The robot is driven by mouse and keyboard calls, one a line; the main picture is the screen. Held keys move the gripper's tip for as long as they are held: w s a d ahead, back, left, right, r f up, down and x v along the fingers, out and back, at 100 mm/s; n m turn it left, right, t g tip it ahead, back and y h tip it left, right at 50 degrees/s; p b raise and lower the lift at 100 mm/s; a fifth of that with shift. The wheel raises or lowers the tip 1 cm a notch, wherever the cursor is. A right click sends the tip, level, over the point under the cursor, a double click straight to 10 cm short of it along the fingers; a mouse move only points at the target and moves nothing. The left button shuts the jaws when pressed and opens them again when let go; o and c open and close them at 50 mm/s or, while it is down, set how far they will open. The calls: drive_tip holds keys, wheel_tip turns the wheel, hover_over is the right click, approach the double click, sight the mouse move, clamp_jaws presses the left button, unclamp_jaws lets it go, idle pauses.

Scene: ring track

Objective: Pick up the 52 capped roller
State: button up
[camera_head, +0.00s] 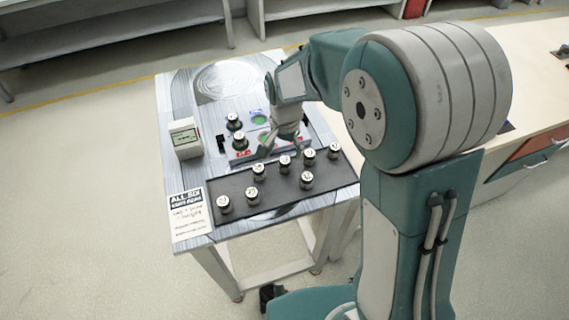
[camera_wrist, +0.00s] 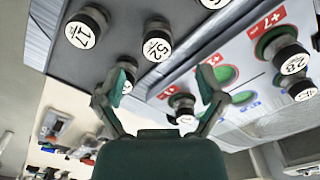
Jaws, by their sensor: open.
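The 52 capped roller (camera_wrist: 157,46), dark with a white numbered cap, stands on the dark mat in the wrist view, near the top middle. In the head view the cap numbers are too small for me to tell which roller it is. My gripper (camera_head: 279,148) hangs over the board next to the back row of rollers. Its two fingers (camera_wrist: 161,88) are spread, open and empty in the wrist view. The 52 roller shows above the gap between the fingertips, not between them.
The 17 roller (camera_wrist: 84,31) stands beside the 52 roller. Several rollers share the dark mat (camera_head: 279,190). The 28 roller (camera_wrist: 288,54) and others stand on the board with red and green markings. A small display box (camera_head: 185,139) and a sign (camera_head: 187,214) are at the left table edge.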

sight(285, 159)
drive_tip(key=f, duration=0.4)
drive_tip(key=shift+s+f, duration=0.25)
clamp_jaws()
drive_tip(key=shift+r, duration=0.1)
drive_tip(key=shift+r, duration=0.3)
wheel_tip(285, 159, up, 2)
drive_tip(key=shift+a+r, duration=0.1)
drive_tip(key=s+a+r, duration=0.3)
drive_tip(key=s+r, duration=0.6)
drive_tip(key=s, duration=0.4)
drive_tip(key=shift+s+r, duration=0.25)
drive_tip(key=shift+r, duration=0.15)
